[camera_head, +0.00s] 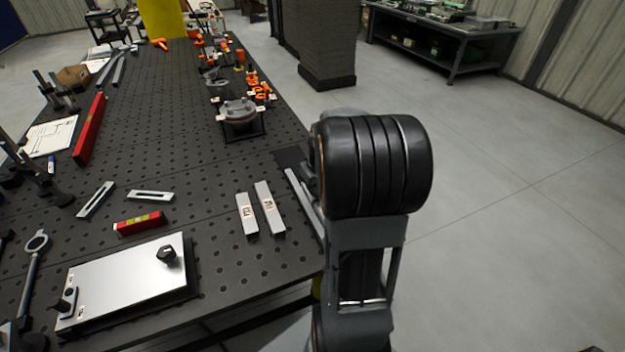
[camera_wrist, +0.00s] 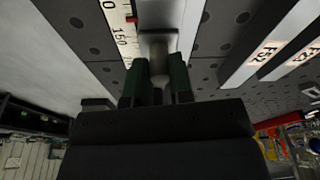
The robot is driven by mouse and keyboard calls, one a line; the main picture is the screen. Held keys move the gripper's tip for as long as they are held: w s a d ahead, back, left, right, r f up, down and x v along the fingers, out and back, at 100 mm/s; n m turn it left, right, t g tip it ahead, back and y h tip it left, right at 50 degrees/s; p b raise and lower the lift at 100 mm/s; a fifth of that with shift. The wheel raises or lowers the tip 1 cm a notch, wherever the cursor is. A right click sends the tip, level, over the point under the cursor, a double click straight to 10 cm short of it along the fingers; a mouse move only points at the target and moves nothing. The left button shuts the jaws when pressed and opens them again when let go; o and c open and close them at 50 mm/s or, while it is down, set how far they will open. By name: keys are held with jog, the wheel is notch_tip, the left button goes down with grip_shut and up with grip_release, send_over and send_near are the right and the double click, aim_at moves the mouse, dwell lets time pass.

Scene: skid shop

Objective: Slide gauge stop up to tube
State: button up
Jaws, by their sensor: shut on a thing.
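In the wrist view, my gripper (camera_wrist: 158,82) has its dark green fingers shut on a small grey metal piece, apparently the gauge stop (camera_wrist: 158,44). It sits beside a white scale (camera_wrist: 120,32) with black numbers, 150 among them, and a small red mark near it. A pale bar runs past the stop; I cannot tell whether it is the tube or part of the gauge, nor whether the stop touches it. In the head view, my arm hides the gripper and stop; a pale rail (camera_head: 304,200) shows at the table's right edge.
Two labelled pale bars (camera_head: 246,214) (camera_head: 269,209) lie on the perforated table (camera_head: 180,150), left of the rail. Open floor lies to the right.

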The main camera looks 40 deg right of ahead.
jog(key=shift+s, duration=0.1)
dwell(0.3)
jog(key=shift+s+a, duration=0.15)
jog(key=shift+s, duration=0.4)
jog(key=shift+s+a, duration=0.15)
jog(key=shift+s, duration=0.4)
jog(key=o, duration=1)
jog(key=shift+w, duration=0.1)
jog(key=shift+r, duration=0.2)
jog(key=shift+p+v, duration=0.95)
jog(key=shift+v, duration=0.45)
jog(key=p+v, duration=0.1)
jog(key=v, duration=0.1)
jog(key=p+v, duration=0.1)
jog(key=shift+w+r+p, duration=0.3)
jog(key=shift+r+p, duration=0.1)
jog(key=shift+r, duration=0.05)
